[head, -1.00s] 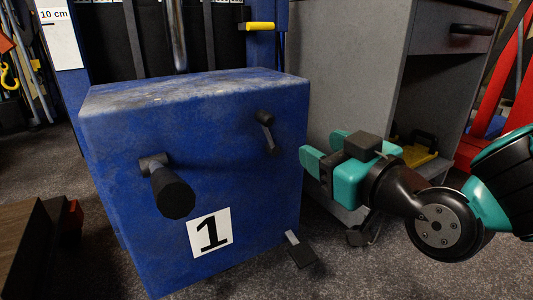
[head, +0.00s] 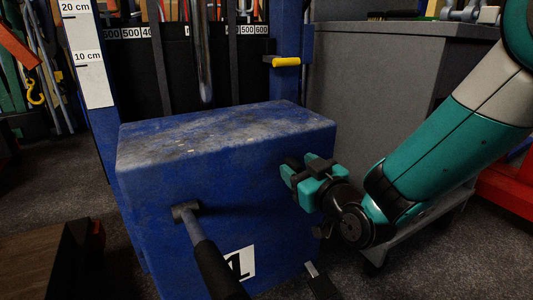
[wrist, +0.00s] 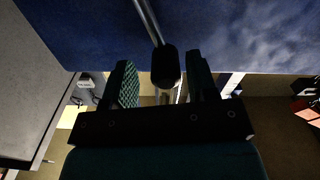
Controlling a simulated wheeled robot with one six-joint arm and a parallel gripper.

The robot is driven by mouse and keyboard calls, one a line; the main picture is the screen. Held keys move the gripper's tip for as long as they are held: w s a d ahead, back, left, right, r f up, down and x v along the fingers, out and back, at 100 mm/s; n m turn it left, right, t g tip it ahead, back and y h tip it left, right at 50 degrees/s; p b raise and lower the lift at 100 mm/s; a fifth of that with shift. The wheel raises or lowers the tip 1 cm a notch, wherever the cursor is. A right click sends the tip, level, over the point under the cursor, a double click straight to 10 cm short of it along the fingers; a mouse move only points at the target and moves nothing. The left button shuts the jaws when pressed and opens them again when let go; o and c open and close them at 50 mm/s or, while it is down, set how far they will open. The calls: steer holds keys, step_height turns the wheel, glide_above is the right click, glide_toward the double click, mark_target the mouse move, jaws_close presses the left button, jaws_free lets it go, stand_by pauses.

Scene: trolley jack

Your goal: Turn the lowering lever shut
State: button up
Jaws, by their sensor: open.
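The lowering lever is a thin metal rod with a black knob (wrist: 165,66) on the blue jack body (head: 215,175). In the wrist view the rod comes down from the blue face and the knob lies between my two fingers, with gaps showing at both sides. In the head view my gripper (head: 298,169) is at the upper right of the blue front face and hides most of the lever. My gripper (wrist: 163,80) is open. It holds nothing.
A long black handle (head: 211,262) juts from the front face, left of my gripper. A black pedal (head: 320,281) is low at the right. A grey cabinet (head: 380,85) stands behind on the right. A yellow-ended handle (head: 285,62) is on the blue frame.

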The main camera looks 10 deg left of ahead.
steer(key=shift+w+a, duration=0.2)
steer(key=shift+w, duration=0.25)
steer(key=shift+a, duration=0.2)
